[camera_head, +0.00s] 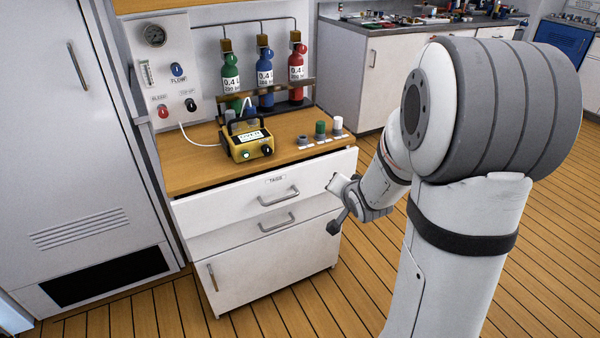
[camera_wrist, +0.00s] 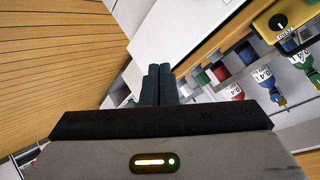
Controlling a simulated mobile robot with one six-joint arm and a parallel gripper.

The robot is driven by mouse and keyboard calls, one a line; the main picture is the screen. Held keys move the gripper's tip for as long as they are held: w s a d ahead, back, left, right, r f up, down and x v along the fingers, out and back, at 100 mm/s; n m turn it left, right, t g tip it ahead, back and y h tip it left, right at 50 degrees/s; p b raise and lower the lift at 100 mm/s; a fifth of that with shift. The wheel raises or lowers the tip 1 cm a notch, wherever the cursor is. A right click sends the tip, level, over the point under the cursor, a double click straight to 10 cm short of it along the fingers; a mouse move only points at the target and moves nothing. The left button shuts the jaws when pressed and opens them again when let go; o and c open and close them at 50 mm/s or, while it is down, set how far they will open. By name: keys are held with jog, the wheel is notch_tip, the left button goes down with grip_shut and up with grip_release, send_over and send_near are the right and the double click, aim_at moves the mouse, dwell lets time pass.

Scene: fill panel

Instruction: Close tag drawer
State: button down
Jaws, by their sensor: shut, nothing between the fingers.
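The tag drawer (camera_head: 313,184), a white front labelled TAGS with a bar handle (camera_head: 278,197), stands partly out under the wooden top. A dark gap shows behind its upper edge, and it juts past the drawer below. My gripper (camera_head: 334,227) is in front of the cabinet's right side, near the drawer's right end and lower than it. Its dark fingers are together and empty in the wrist view (camera_wrist: 158,72). A white panel (camera_wrist: 180,28) lies beyond the fingertips there; I cannot tell whether they touch it.
On the wooden top (camera_head: 190,165) stand a yellow device (camera_head: 248,146) and several small caps (camera_head: 320,129). Gas bottles (camera_head: 264,76) stand behind. A second drawer (camera_head: 225,240) and a lower door (camera_head: 275,265) are below. A tall locker (camera_head: 75,150) is at left. Plank floor lies open in front.

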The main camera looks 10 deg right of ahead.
jog(key=w+f+m+t+y+b, duration=0.2)
jog(key=w+f+b, duration=0.1)
jog(key=f, duration=0.4)
jog(key=m+t+y+b, duration=0.3)
jog(key=m+t, duration=0.1)
jog(key=m, duration=0.1)
send_near(308, 180)
jog(key=b+x, duration=0.2)
jog(key=x, duration=0.5)
jog(key=shift+f, duration=0.1)
